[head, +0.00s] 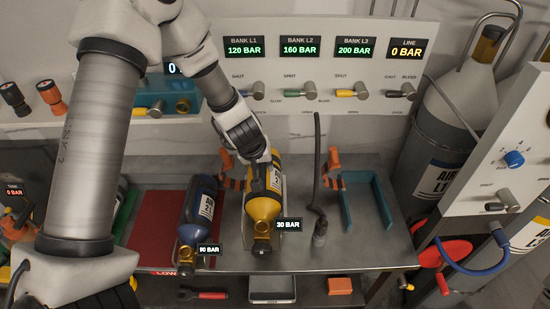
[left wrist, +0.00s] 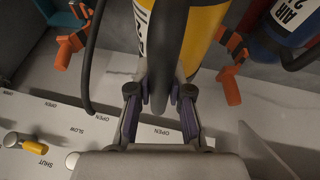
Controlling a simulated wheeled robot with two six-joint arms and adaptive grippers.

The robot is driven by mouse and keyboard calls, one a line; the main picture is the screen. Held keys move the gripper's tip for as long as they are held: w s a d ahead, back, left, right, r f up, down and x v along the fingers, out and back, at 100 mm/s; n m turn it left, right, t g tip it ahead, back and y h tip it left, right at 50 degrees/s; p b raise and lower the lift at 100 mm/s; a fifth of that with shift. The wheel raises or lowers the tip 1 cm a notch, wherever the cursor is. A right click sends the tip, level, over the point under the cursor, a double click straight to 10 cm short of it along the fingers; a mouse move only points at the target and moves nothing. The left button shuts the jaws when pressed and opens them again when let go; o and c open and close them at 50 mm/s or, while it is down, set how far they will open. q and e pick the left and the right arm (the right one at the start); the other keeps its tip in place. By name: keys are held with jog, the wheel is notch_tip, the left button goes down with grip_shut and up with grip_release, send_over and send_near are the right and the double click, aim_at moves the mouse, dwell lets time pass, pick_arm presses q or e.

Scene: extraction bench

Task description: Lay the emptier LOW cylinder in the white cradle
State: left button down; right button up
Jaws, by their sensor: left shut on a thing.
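The yellow cylinder (head: 262,208) has a white label and a tag reading 30 BAR. It lies lengthwise between the thin pale rails of the white cradle (head: 283,185), valve end toward the front. I cannot tell whether it rests fully on the cradle. My left gripper (head: 262,158) is shut on its dark rear end; the left wrist view shows both fingers (left wrist: 160,100) against that end, with the yellow body (left wrist: 203,38) beyond. The blue cylinder (head: 197,212), tagged 90 BAR, lies on the red mat (head: 150,225) marked LOW, left of the yellow one. My right gripper is out of view.
Orange clamps (head: 333,160) stand near the cradle. A dark hose (head: 318,170) and a teal cradle (head: 370,205) are to its right. The valve panel (head: 310,105) stands behind. A red handwheel (head: 430,253) is at the right. A grey tray (head: 272,290) sits below the front edge.

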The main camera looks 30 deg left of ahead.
pick_arm(q)
jog(key=shift+w+a+r, duration=0.1)
jog(key=shift+w+r, duration=0.05)
jog(key=shift+r, duration=0.15)
jog(key=shift+s+r, duration=0.15)
jog(key=shift+s, duration=0.15)
jog(key=shift+w+f+b, duration=0.1)
jog(key=shift+f+b, duration=0.5)
jog(key=shift+f, duration=0.2)
notch_tip(320, 180, down, 2)
jog(key=shift+f+b, duration=0.1)
jog(key=shift+b, duration=0.95)
notch_tip(320, 180, down, 9)
jog(key=b, duration=0.7)
jog(key=shift+r, duration=0.2)
jog(key=shift+f+b, duration=0.35)
jog(key=c, duration=1)
grip_release()
jog(key=shift+s, duration=0.2)
